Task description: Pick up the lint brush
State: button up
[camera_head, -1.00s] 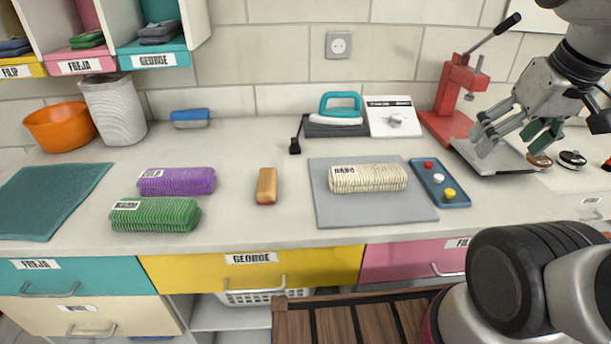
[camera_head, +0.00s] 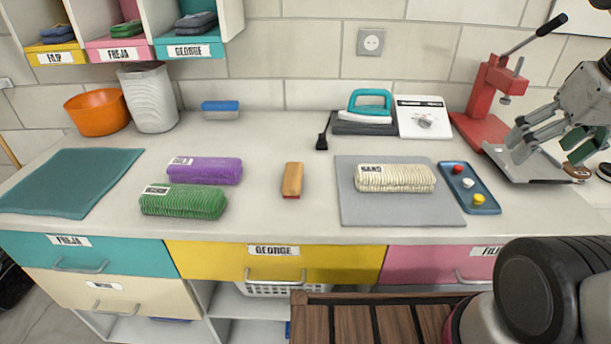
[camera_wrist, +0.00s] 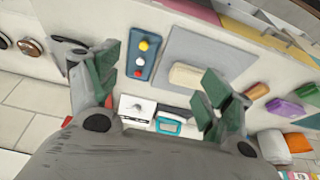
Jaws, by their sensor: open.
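The lint brush appears to be the small tan wooden brush with a red lower edge (camera_head: 292,180), lying alone on the white counter between the purple and green bundles and the grey mat. In the wrist view the tan brush (camera_wrist: 257,91) shows partly, just beyond the right-hand finger. My gripper (camera_head: 548,150) is at the far right, above the counter by the red press, well away from the brush. In the wrist view its green-padded fingers (camera_wrist: 155,92) are spread apart with nothing between them.
A grey mat (camera_head: 360,206) with a cream bundle (camera_head: 396,179) and a blue tray (camera_head: 486,205) lie right of the brush. Purple (camera_head: 205,170) and green (camera_head: 184,202) bundles lie left. An iron (camera_head: 368,105) and red press (camera_head: 490,95) stand behind. Counter around the brush is clear.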

aim_at(291, 182)
jog(key=j, duration=1.3)
